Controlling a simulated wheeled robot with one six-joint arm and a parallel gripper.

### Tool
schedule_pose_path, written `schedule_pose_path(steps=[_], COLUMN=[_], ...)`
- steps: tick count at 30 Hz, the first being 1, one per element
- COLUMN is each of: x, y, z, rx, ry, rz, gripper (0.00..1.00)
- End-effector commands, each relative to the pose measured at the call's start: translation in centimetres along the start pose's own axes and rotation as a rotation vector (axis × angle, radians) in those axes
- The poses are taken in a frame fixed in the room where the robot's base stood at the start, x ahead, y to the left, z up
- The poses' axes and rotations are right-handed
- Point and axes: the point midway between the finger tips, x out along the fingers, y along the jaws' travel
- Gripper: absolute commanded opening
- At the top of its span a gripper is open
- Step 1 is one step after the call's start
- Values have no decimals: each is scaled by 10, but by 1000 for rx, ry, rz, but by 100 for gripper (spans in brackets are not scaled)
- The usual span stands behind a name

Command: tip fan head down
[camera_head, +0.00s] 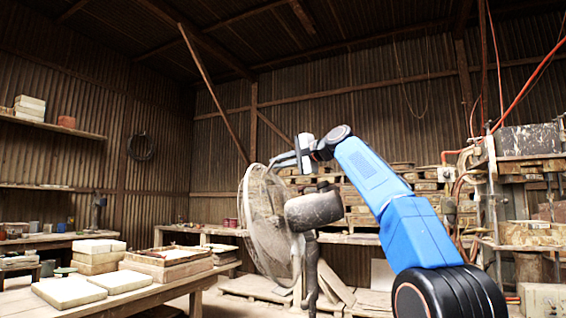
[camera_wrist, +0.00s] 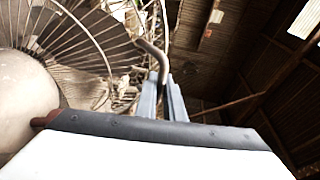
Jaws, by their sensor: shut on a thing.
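The fan head has a round wire cage (camera_head: 262,225) and a grey motor housing (camera_head: 315,209) on a dark stand (camera_head: 312,268). The cage faces left in the head view, its top leaning slightly forward. My gripper (camera_head: 279,161) is at the top of the cage. In the wrist view the cage wires (camera_wrist: 75,40) and the pale, rounded housing (camera_wrist: 25,95) fill the left side.
A worktable (camera_head: 165,294) with pale tiles (camera_head: 68,291) stands left of the fan. Pallets (camera_head: 253,288) lie on the floor behind it. Stacked boards (camera_head: 365,180) are behind my arm, and machinery with pipes (camera_head: 490,180) stands at right. Open space lies above the fan.

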Motion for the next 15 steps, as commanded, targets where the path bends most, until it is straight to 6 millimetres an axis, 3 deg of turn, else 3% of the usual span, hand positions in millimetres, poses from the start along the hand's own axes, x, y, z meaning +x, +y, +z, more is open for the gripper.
schedule_pose_path(steps=[10, 13, 15], x=[2, 2, 2], y=[2, 2, 2], z=[0, 0, 0], rx=[1, 1, 1], ry=[-1, -1, -1], rz=[4, 4, 3], gripper=[0, 27, 27])
